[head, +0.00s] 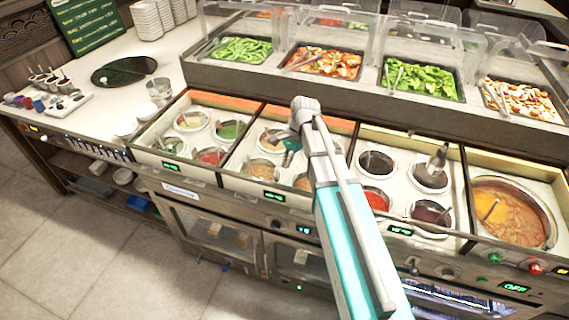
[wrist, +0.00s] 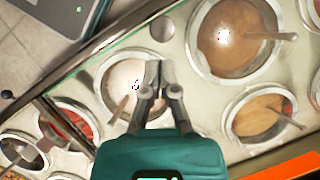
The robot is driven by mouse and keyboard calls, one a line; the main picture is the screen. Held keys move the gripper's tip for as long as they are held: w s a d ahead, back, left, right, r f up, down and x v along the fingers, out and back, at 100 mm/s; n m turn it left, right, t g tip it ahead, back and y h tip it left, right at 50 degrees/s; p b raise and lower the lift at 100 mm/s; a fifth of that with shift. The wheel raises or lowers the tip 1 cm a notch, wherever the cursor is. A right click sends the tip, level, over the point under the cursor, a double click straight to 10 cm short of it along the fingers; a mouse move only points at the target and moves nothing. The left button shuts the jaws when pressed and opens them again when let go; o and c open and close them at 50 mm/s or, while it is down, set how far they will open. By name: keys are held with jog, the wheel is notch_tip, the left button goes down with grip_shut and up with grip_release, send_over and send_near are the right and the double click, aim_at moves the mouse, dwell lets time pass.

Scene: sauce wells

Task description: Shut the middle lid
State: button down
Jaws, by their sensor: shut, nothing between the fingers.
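My gripper (head: 287,158) is over the second sauce section from the left in the head view, with its fingers pointing down. In the wrist view my gripper (wrist: 154,66) is shut and empty, its tips in front of a round well of pale sauce (wrist: 124,88). I cannot tell whether the tips touch anything. Clear lids (head: 335,45) stand over the salad trays behind the wells. I cannot pick out a middle lid over the sauce wells with certainty; a thin pale edge that may be glass (wrist: 110,53) runs diagonally in the wrist view. My arm hides part of the middle sections.
Wells of brown sauce (wrist: 237,40) and tan sauce (wrist: 258,115) with ladles lie beside my gripper. Dark dividers separate the sections. A large orange pot (head: 510,215) is at the right. Salad trays with tongs line the back. The left counter (head: 165,65) has free room.

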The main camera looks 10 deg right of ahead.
jog(key=p+v, duration=0.5)
jog(key=v, duration=0.1)
dwell(0.3)
jog(key=shift+d, duration=0.15)
dwell(0.5)
jog(key=s+d+n+h, duration=0.1)
jog(key=s+n, duration=0.2)
jog(key=s, duration=0.1)
jog(key=s+d+f+n+t+h, duration=0.1)
jog(key=s+d+n, duration=0.1)
jog(key=s+n, duration=0.1)
jog(key=s+d+n+t+h, duration=0.1)
jog(key=s+n, duration=0.2)
jog(key=s, duration=0.2)
jog(key=shift+s+d+f, duration=0.15)
jog(key=shift+d+f, duration=0.05)
jog(key=shift+d, duration=0.05)
jog(key=shift+s+d+n+t+h, duration=0.4)
jog(key=shift+s+n, duration=0.1)
jog(key=shift+n, duration=0.4)
dwell(0.5)
dwell(0.3)
